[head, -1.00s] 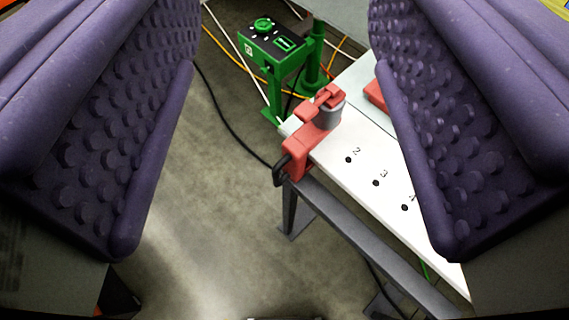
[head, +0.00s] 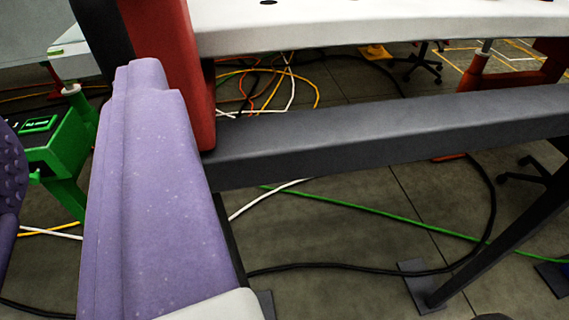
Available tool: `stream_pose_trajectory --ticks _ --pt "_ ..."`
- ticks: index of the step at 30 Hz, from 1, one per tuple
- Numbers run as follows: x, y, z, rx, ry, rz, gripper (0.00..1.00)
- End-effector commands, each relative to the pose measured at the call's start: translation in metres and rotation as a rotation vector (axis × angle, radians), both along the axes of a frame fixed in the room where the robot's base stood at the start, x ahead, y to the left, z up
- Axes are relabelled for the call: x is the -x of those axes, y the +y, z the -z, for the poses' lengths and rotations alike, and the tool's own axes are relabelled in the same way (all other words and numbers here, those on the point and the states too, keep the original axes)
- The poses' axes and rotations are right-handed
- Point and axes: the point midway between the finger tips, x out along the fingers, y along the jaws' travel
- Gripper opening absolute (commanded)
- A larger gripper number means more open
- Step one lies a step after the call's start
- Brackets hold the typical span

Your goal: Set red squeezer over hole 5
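The red squeezer (head: 182,70) stands large at the upper left, upright against the edge of the white panel (head: 360,25). A black part of it shows beside the red body. My gripper (head: 75,112) has two purple padded fingers. The right finger stands close in front of the squeezer and covers part of it; I cannot tell whether they touch. The left finger is cut off at the left edge. The gap between the fingers is wide and holds nothing visible. A dark hole (head: 268,2) shows at the top edge; its number is out of view.
A dark grey beam (head: 400,130) runs below the panel, with a leg and foot plate (head: 428,288) at the lower right. A green machine (head: 55,145) stands at the left. Cables (head: 380,215) lie across the floor. An orange-red stand (head: 500,80) is at the upper right.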

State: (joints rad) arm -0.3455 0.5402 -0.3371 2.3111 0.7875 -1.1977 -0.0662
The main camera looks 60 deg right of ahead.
Motion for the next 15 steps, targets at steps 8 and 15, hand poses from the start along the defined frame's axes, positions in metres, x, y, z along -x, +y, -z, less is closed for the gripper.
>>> stream_pose_trajectory --ticks 8,15 --pt "-0.013 -0.026 0.005 0.043 -0.007 0.03 0.37" --pt "-0.043 -0.05 0.005 0.041 -0.004 0.026 0.37"
